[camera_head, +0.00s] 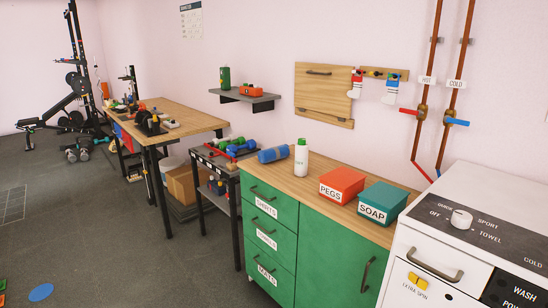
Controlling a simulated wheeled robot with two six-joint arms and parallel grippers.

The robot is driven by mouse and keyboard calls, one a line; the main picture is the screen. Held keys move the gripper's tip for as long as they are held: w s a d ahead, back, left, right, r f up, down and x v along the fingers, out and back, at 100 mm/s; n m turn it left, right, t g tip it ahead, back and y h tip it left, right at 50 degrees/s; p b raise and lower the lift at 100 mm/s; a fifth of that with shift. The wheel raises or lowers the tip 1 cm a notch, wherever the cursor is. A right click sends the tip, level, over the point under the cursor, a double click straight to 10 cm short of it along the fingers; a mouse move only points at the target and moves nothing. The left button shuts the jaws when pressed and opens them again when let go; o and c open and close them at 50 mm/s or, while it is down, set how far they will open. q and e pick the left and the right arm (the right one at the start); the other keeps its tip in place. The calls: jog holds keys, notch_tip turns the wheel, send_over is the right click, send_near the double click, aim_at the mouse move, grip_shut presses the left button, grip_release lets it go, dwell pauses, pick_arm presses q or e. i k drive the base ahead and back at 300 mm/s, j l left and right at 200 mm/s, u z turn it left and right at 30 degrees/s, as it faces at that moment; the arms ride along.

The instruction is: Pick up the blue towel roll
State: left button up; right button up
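A blue roll (273,154), which looks like the towel roll, lies on its side on the wooden top of the green cabinet, near the left end. A white bottle (301,157) with a green cap stands upright just to its right. Whether the two touch, I cannot tell. Neither of my grippers is in view.
A red PEGS box (342,184) and a teal SOAP box (382,202) stand further right on the wooden top (292,182). A white machine (470,225) closes off the right side. A dark cart (215,160) with dumbbells stands left. Grey floor in front is mostly clear.

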aim_at(274, 153)
jog(key=i+j, duration=0.4)
jog(key=j, duration=0.15)
jog(key=i+j, duration=0.75)
jog(key=j, duration=0.3)
